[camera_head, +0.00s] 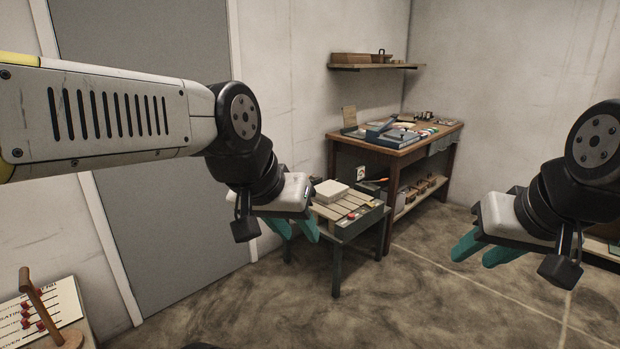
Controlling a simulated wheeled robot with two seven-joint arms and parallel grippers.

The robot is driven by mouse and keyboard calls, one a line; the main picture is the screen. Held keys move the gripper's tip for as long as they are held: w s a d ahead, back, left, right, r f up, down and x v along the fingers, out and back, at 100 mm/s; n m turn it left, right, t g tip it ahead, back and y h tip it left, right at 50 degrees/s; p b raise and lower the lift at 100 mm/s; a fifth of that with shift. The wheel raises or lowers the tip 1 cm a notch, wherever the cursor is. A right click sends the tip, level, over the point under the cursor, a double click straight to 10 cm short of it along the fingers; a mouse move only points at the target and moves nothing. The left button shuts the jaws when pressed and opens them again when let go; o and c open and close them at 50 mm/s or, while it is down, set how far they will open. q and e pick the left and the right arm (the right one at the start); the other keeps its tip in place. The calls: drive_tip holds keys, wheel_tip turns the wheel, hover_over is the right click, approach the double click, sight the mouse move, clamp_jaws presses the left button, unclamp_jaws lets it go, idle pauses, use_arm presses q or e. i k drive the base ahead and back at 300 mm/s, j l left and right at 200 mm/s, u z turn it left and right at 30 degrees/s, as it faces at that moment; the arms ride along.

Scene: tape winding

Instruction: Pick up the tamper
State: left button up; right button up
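No thing in view is clearly the tamper. A wooden piece with a slanted handle on a round base (64,338) stands at the lower left; I cannot tell whether it is the tamper. My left gripper (292,229) is open and empty, its teal fingers apart, in the air in front of the small table. My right gripper (484,250) is also open and empty, over bare floor at the right. Both grippers are well away from the wooden piece.
A small table (341,231) holds a slatted wooden box (352,203) and a pale block (331,190). A cluttered workbench (442,136) stands in the back corner below a wall shelf (372,67). A board with red sliders (62,300) is at lower left. The central floor is clear.

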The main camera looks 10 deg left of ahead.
sight(72, 338)
drive_tip(key=i+j+u, duration=0.1)
drive_tip(key=i+u, duration=0.95)
drive_tip(key=u, duration=0.15)
drive_tip(key=i+l+u, duration=0.2)
drive_tip(key=u, duration=0.2)
drive_tip(key=i+j+u, duration=0.2)
drive_tip(key=u, duration=0.25)
drive_tip(key=i+u, duration=0.65)
drive_tip(key=u, duration=0.2)
drive_tip(key=i+u, duration=0.3)
drive_tip(key=u, duration=0.15)
drive_tip(key=i+l+u, duration=0.1)
drive_tip(key=i, duration=0.1)
